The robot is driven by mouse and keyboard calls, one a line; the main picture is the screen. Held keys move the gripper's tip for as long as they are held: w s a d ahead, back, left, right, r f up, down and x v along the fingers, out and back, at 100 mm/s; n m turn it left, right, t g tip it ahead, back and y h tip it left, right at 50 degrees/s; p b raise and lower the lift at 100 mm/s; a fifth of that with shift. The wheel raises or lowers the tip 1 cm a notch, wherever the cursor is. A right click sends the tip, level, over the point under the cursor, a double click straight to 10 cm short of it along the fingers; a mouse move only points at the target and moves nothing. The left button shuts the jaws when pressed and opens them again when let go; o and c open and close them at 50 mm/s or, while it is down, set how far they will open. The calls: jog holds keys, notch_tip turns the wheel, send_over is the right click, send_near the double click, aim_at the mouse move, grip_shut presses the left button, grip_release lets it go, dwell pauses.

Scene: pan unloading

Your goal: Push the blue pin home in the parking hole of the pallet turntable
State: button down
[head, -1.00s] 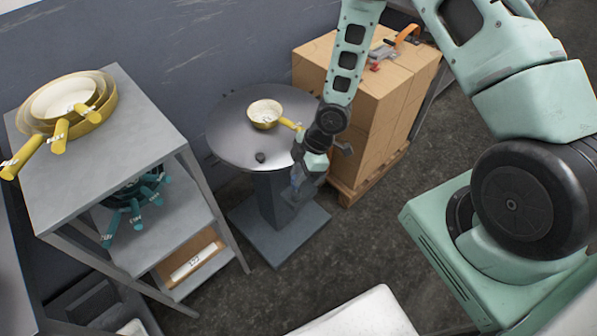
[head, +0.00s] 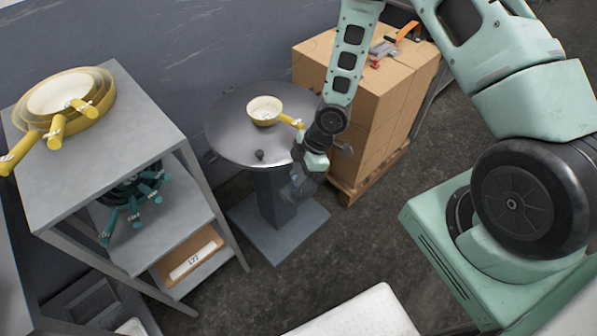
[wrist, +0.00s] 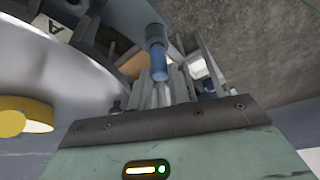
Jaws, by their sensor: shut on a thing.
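The pallet turntable (head: 228,135) is a round grey metal disc on a square pedestal, in the middle of the head view. My gripper (head: 297,186) is low beside its right front edge. In the wrist view, my gripper (wrist: 162,88) is shut on the blue pin (wrist: 159,62), which stands out past the fingertips and has a darker, thicker end. I cannot make out the parking hole, nor whether the pin is in it. A cream pan (head: 264,109) with a yellow handle sits on the turntable.
A small dark knob (head: 259,155) stands on the turntable's front part. A grey shelf unit (head: 110,150) with yellow pans on top and teal-handled pans below stands at left. Stacked cartons (head: 375,110) on a wooden pallet stand close behind my arm at right.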

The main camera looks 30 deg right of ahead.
jog(key=shift+f+b, duration=0.3)
jog(key=shift+f, duration=0.1)
jog(key=c, duration=1.2)
grip_release()
jog(key=shift+c, duration=0.2)
jog(key=p+v, duration=0.4)
jog(key=v, duration=1.3)
jog(key=shift+r+p, duration=0.25)
jog(key=shift+p, duration=0.1)
jog(key=shift+s, duration=0.15)
jog(key=s+a+r+m+h, duration=0.2)
jog(key=s+a+r+m, duration=0.2)
jog(key=s+r, duration=0.5)
jog(key=s+a+r+m+h, duration=0.1)
jog(key=s+a+r+m, duration=0.3)
jog(key=s+a+r, duration=0.5)
jog(key=shift+s+a+r+m+g+h, duration=0.3)
jog(key=shift+s+r+h, duration=0.1)
jog(key=shift+r, duration=0.5)
